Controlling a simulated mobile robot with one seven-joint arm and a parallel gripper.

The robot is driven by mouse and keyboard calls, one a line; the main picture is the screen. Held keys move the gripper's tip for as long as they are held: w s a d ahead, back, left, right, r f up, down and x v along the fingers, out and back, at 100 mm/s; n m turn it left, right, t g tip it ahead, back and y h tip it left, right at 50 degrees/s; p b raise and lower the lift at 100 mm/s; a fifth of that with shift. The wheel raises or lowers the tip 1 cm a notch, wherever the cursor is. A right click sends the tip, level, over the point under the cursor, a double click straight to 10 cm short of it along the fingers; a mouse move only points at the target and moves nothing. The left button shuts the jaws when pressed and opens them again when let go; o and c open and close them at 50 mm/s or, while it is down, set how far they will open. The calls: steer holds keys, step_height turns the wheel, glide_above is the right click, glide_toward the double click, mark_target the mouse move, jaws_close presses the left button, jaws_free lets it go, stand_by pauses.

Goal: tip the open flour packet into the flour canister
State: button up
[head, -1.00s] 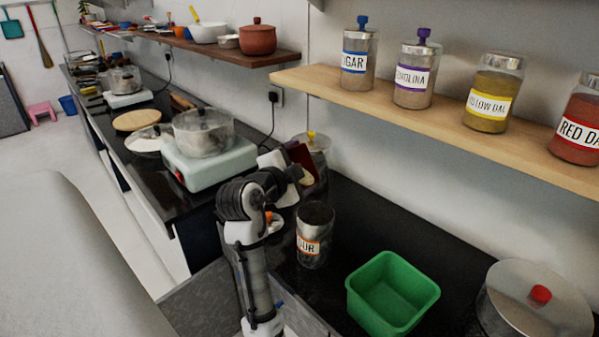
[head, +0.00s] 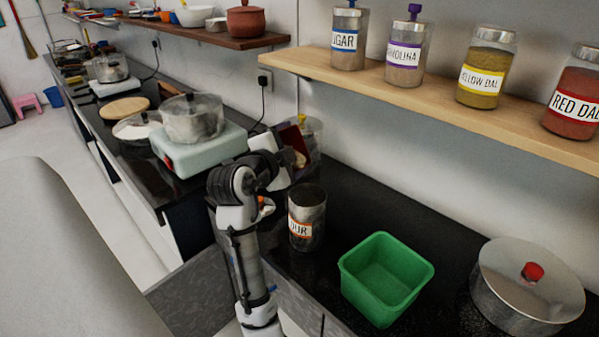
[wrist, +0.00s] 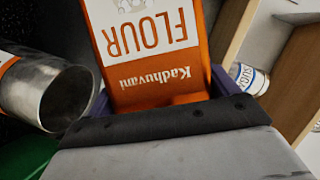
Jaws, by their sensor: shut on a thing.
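The flour packet, orange and white with upside-down lettering (wrist: 145,45), fills the upper middle of the wrist view. My gripper (wrist: 165,118) is shut on it, with a dark pad across its near end. The flour canister (head: 307,222), a clear jar with an orange-edged label, stands upright and lidless on the dark counter. Its open end shows at the left of the wrist view (wrist: 50,95), beside the packet and apart from it. In the head view my gripper is above and left of the canister, mostly behind my arm. The packet's mouth is not clear in either view.
A green tub (head: 385,280) and a lidded steel pot (head: 528,285) stand right of the canister. A wooden shelf (head: 430,97) with labelled jars runs above the counter. A pale stove (head: 198,150) with a pot stands to the left. A clear jar is close behind my gripper.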

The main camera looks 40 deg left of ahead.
steer(key=shift+d+f+m+b, duration=0.15)
steer(key=shift+m+b, duration=0.15)
steer(key=shift+b, duration=0.7)
steer(key=shift+d+m+t+y+b, duration=0.2)
steer(key=shift+m+t+y+b, duration=0.3)
steer(key=shift+b, duration=0.85)
steer(key=shift+s+d+r+m+b, duration=0.1)
steer(key=shift+d+r+m+b, duration=0.25)
steer(key=shift+m+b, duration=0.85)
stand_by(0.4)
steer(key=shift+d+t+b, duration=0.15)
steer(key=shift+t+b, duration=0.15)
steer(key=shift+b, duration=0.9)
steer(key=shift+d+r+m, duration=0.1)
steer(key=shift+m, duration=0.2)
steer(key=shift+d+m+b, duration=0.15)
steer(key=shift+m+b, duration=0.25)
steer(key=shift+b, duration=0.6)
steer(key=shift+d+r+t+b, duration=0.1)
steer(key=shift+t+b, duration=0.25)
steer(key=shift+t, duration=0.05)
